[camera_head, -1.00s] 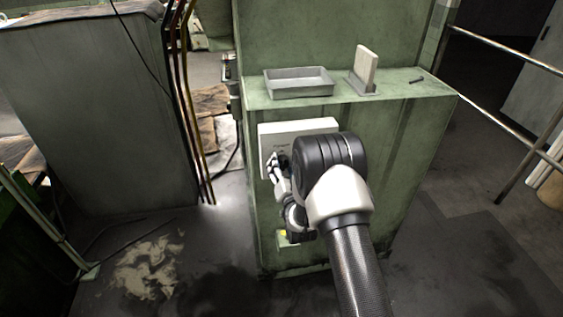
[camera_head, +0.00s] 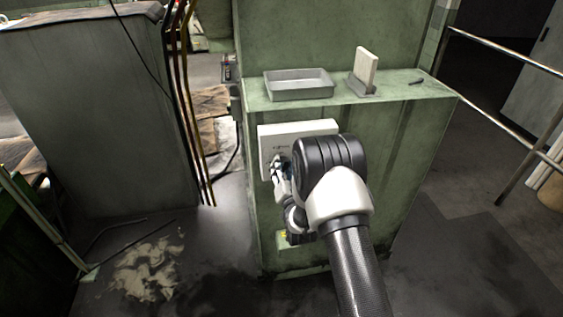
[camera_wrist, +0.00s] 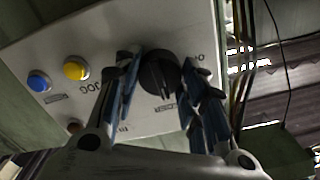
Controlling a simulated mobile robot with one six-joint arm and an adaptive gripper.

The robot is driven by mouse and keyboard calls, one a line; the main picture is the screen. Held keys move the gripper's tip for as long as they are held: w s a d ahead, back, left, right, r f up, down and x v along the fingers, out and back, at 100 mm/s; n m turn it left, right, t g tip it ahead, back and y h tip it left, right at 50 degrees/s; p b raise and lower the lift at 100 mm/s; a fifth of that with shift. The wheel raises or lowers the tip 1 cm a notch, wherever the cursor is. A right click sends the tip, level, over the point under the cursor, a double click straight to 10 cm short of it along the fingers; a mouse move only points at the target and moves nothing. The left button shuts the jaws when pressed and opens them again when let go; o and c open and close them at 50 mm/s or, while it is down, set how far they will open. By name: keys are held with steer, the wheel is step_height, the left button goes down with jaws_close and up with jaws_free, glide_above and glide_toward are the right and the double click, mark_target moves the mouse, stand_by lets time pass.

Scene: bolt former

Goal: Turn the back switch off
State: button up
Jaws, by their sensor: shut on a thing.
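The back switch is a black rotary knob (camera_wrist: 159,74) on a white control panel (camera_wrist: 110,30) in the wrist view. The same white panel (camera_head: 300,130) is on the front face of the green machine in the head view. My gripper (camera_wrist: 160,85) has one finger on each side of the knob and is shut on it. In the head view my gripper (camera_head: 277,168) is at the panel's lower left. My arm hides much of the panel there, and the knob cannot be made out.
A blue button (camera_wrist: 38,81) and a yellow button (camera_wrist: 76,68) sit left of the knob. A grey tray (camera_head: 300,95) and an upright pale block (camera_head: 366,68) stand on the machine's ledge (camera_head: 400,88). A metal railing (camera_head: 505,55) is at the right.

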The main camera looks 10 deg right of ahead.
steer(key=n+b, duration=0.2)
steer(key=n, duration=0.2)
steer(key=shift+f, duration=0.15)
jaws_close()
steer(key=n+b, duration=0.3)
steer(key=n, duration=0.1)
steer(key=shift+n, duration=0.4)
steer(key=shift+n+b, duration=0.5)
steer(key=shift+n, duration=0.6)
steer(key=o, duration=1.3)
jaws_free()
steer(key=shift+o, duration=0.2)
steer(key=s, duration=0.8)
steer(key=shift+r, duration=0.2)
